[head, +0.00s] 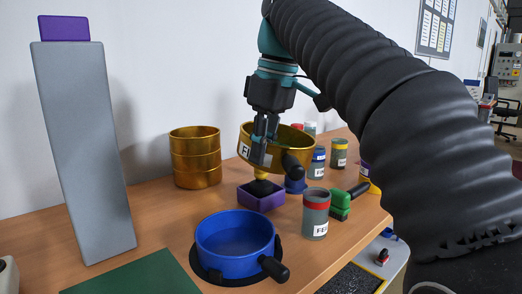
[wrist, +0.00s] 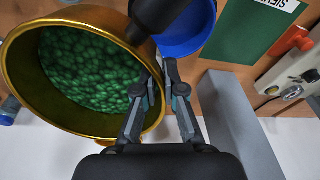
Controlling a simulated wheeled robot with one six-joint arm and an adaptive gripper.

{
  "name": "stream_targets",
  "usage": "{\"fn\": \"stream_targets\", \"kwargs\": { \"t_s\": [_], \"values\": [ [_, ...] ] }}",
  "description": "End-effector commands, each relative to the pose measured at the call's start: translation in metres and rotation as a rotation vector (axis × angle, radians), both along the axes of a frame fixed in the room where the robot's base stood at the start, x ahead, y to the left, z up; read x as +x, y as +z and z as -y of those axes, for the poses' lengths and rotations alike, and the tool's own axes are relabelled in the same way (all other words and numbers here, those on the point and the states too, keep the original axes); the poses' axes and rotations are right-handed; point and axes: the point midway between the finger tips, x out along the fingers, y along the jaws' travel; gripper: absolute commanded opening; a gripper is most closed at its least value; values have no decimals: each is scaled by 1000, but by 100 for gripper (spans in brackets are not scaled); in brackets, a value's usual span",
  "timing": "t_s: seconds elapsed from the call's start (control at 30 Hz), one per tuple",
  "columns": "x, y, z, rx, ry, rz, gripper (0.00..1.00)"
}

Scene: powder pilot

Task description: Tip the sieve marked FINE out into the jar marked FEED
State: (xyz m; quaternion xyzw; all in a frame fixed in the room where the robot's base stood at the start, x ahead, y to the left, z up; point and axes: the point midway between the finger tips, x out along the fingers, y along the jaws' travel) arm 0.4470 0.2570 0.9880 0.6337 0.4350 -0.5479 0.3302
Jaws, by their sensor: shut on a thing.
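My gripper (head: 265,150) is shut on the wall of a gold sieve (head: 291,150) with a black handle. The sieve's white label shows only "FI"; the rest is hidden by my fingers. In the wrist view, one finger of my gripper (wrist: 165,75) is inside the sieve (wrist: 18,60) and one outside. Green pellets (wrist: 85,65) cover its bottom. The sieve is held in the air, above and behind a purple tray (head: 262,202).
A blue pan with a black handle (head: 235,238) sits at the front. Gold stacked sieves (head: 195,158) and a tall grey block (head: 85,150) stand left. Other jars (head: 339,153) and a green-headed brush (head: 341,204) crowd the right. A green mat (head: 140,277) lies front left.

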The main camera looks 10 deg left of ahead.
Motion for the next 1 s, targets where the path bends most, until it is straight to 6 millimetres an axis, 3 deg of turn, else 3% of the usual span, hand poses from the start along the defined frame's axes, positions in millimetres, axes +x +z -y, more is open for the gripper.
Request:
{"fn": "stream_targets", "kwargs": {
  "t_s": [0.17, 1.0],
  "values": [
    [0, -10, 1, 54, -1, 3, 0],
    [0, 38, 16, 537, -5, 22, 0]
  ]
}}
